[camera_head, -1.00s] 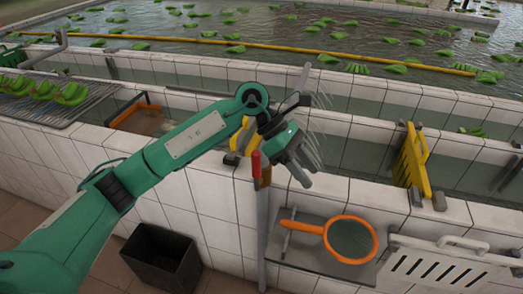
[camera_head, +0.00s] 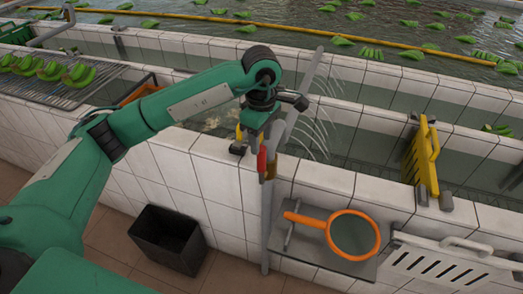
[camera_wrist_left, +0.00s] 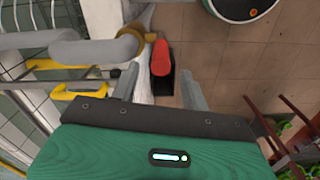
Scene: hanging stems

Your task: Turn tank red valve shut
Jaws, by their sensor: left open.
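The valve's red handle (camera_head: 262,162) is on the grey upright pipe (camera_head: 267,215) at the front of the white tiled tank wall. In the left wrist view the red handle (camera_wrist_left: 161,58) points down the picture, beside a brass-coloured fitting (camera_wrist_left: 128,50) on the grey pipe. My left gripper (camera_head: 257,148) points down at the handle in the head view and partly covers the valve. In the left wrist view its two fingers (camera_wrist_left: 160,84) are apart, with the handle's end just beyond the gap between them. I see no contact. My right gripper is out of view.
An orange-rimmed net (camera_head: 353,235) lies on a grey shelf right of the pipe. A black bin (camera_head: 168,238) stands on the floor to the left. A yellow gate (camera_head: 421,160) and a white slotted panel (camera_head: 440,262) are at the right. Water jets run behind the valve.

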